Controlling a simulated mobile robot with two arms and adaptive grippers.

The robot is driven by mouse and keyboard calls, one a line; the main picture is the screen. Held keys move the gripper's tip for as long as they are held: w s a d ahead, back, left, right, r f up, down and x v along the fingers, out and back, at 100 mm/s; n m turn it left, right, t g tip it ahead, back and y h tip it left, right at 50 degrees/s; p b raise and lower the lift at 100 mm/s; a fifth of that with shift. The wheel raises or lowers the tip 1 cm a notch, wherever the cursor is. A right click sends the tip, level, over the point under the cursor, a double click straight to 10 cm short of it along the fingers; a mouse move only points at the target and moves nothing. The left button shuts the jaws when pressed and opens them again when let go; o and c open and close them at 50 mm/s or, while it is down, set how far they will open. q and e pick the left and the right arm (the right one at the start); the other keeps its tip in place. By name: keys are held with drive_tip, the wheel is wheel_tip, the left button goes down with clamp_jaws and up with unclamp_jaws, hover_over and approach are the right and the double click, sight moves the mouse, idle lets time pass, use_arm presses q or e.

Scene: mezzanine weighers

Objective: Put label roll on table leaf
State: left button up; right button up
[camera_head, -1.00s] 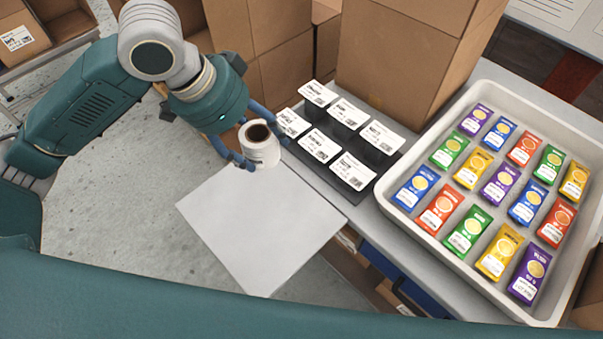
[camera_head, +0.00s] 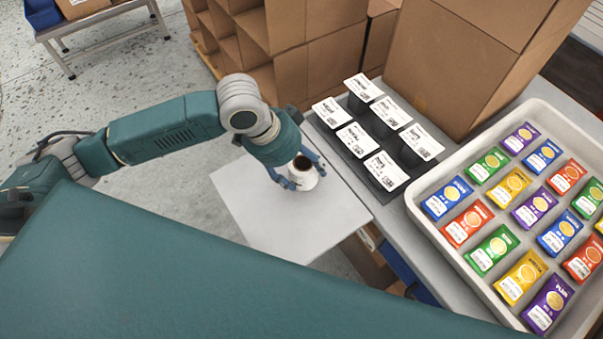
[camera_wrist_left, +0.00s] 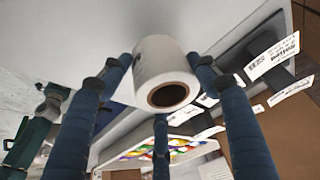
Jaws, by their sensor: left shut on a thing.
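The label roll (camera_head: 303,181) is a small white roll with a dark round core, over the far part of the table leaf. The table leaf (camera_head: 265,211) is a flat pale square panel beside the counter. My left gripper (camera_head: 305,177) is shut on the roll, its blue fingers around the sides. In the left wrist view the roll (camera_wrist_left: 163,70) sits between the fingers, core end towards the camera. I cannot tell whether the roll touches the leaf or hangs just above it. My right gripper is not in view.
A dark tray with several white-labelled black blocks (camera_head: 384,171) stands on the counter, just right of the leaf. A pale tray (camera_head: 455,241) of colourful packets lies further right. Cardboard boxes (camera_head: 470,60) stand behind. The near part of the leaf is clear.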

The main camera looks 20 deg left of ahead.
use_arm(q)
wheel_tip(320, 180, down, 3)
drive_tip(key=shift+f, duration=0.3)
drive_tip(key=o, duration=1.3)
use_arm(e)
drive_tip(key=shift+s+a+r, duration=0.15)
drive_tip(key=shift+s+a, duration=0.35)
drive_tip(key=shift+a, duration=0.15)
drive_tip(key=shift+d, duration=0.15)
use_arm(q)
drive_tip(key=v, duration=1.2)
drive_tip(key=shift+b, duration=0.35)
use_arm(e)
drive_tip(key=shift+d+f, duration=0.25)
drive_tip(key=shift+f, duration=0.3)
